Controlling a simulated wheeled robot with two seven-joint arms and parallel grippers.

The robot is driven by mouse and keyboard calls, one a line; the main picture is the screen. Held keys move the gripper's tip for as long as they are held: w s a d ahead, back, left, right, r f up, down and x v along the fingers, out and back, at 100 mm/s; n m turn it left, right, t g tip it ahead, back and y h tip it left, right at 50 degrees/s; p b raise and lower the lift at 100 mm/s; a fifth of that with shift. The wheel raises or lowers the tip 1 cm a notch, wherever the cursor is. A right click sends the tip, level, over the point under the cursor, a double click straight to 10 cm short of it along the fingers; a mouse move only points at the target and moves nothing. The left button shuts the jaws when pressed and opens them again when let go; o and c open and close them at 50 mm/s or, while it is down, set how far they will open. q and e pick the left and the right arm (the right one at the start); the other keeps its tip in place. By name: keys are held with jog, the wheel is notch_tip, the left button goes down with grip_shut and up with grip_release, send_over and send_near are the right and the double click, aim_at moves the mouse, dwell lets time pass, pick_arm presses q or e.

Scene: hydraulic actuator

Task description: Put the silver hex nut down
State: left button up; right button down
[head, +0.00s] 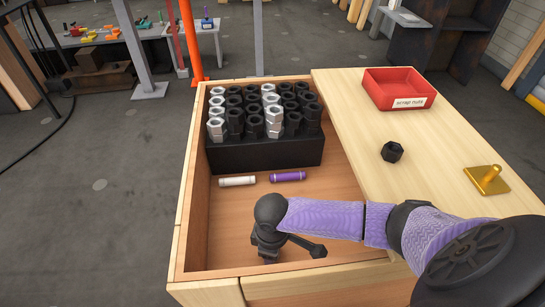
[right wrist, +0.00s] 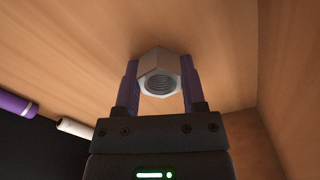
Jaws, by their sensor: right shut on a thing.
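The silver hex nut (right wrist: 160,72) is between the two purple fingers of my right gripper (right wrist: 160,88) in the right wrist view, its threaded hole facing the camera. The gripper is shut on it. In the head view my right gripper (head: 268,254) is inside the front part of the wooden bin (head: 187,225), over the bare floor; the nut is hidden there. I cannot tell whether the nut touches the wood. My left gripper is not in view.
A black rack (head: 265,154) of silver and black nuts stands at the bin's back. White (head: 237,181) and purple (head: 288,176) cylinders lie before it.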

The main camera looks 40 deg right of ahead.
jog(key=c, duration=0.5)
grip_release()
jog(key=shift+s+f, duration=0.35)
jog(key=shift+f, duration=0.15)
jog(key=o, duration=0.3)
jog(key=shift+f, duration=0.1)
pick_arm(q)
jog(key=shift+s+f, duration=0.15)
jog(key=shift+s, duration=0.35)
pick_arm(e)
jog(key=shift+o, duration=0.2)
jog(key=shift+a, duration=0.1)
jog(key=shift+s, duration=0.1)
pick_arm(q)
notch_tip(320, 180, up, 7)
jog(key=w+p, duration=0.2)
jog(key=p, duration=0.5)
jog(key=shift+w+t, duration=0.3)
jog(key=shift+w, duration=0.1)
pick_arm(e)
notch_tip(320, 180, up, 14)
jog(key=shift+w+f, duration=0.25)
jog(key=shift+w, duration=0.2)
